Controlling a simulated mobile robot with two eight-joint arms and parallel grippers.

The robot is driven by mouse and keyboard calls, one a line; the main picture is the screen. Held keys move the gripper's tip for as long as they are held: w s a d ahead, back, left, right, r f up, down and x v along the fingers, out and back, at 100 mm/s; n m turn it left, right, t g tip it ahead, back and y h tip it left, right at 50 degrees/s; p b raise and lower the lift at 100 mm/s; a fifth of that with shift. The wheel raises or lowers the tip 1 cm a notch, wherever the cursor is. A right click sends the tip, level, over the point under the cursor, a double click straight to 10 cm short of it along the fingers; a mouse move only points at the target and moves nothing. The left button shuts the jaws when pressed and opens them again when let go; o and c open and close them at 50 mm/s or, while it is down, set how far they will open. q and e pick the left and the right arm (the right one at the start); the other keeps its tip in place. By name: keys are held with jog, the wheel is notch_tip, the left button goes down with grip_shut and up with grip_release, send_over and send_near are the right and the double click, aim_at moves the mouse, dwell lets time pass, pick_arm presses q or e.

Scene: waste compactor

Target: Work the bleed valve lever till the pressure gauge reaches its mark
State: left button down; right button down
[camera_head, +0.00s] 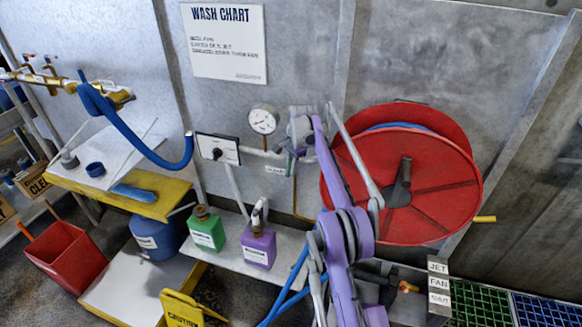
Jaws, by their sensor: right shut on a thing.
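The round white pressure gauge (263,119) is on the back wall above a pale horizontal pipe. Its needle and mark are too small to read. My right gripper (293,148), at the end of the purple arm, is just right of and below the gauge. It is shut on what looks like the bleed valve lever (289,165), of which a small green part shows below the fingers. The gripper hides most of the lever and valve, so its angle cannot be told. A small label sits left of it on the pipe. My left gripper is not in view.
A red hose reel (408,174) stands close right of my right arm. A shelf below the pipe holds a green container (207,232) and a purple container (259,246). A white control box (217,149) is left of the gauge. A yellow caution sign (181,310) stands at the front.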

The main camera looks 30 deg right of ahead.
dwell(0.4)
jog(key=shift+s+d+f+t+y+b, duration=0.2)
jog(key=shift+f+t+y+b, duration=0.05)
jog(key=shift+t+y+b, duration=0.1)
jog(key=shift+s+r, duration=0.1)
jog(key=c, duration=0.8)
grip_release()
jog(key=shift+o, duration=0.2)
jog(key=shift+r, duration=0.1)
jog(key=v, duration=1)
jog(key=shift+s+d+r+p, duration=0.15)
jog(key=shift+r+p, duration=0.15)
jog(key=shift+p, duration=0.1)
